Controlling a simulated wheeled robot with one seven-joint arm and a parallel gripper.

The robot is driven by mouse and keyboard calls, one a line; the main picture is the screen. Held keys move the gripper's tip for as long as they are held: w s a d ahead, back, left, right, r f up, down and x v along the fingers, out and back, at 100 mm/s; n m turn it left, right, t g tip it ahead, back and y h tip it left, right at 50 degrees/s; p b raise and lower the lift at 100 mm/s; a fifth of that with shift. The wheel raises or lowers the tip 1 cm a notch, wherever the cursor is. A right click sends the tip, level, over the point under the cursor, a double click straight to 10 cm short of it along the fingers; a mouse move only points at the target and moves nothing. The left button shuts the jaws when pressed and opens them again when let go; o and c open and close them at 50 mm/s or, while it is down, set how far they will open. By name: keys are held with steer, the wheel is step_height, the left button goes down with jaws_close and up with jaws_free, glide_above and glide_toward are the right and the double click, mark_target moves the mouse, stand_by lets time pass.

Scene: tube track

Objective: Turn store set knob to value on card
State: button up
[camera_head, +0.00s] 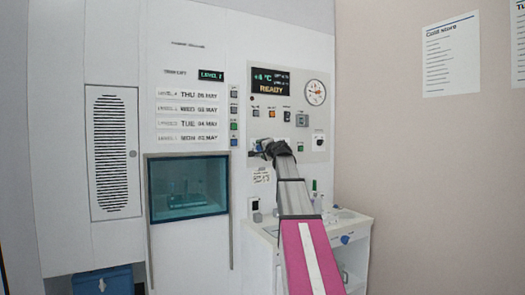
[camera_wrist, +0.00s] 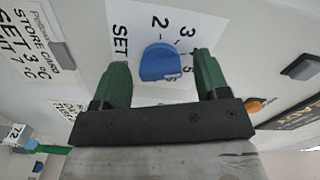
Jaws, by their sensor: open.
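The blue store set knob (camera_wrist: 160,62) sits on a white plate marked SET, with 2, 3 and 5 legible around it. I cannot tell which mark it points to. My gripper (camera_wrist: 162,72) is open, with one green finger on each side of the knob; contact is not clear. In the head view my gripper (camera_head: 263,148) is at the lower left of the instrument panel and largely hides the knob.
The panel's display (camera_head: 270,81) reads +4 °C and READY. A round gauge (camera_head: 315,92) and several buttons are above my gripper. A white counter (camera_head: 350,222) with small items stands below my arm. A glass window (camera_head: 188,187) is to the left.

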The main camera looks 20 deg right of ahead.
steer(key=c, duration=0.9)
steer(key=shift+n, duration=3.9)
steer(key=o, duration=0.9)
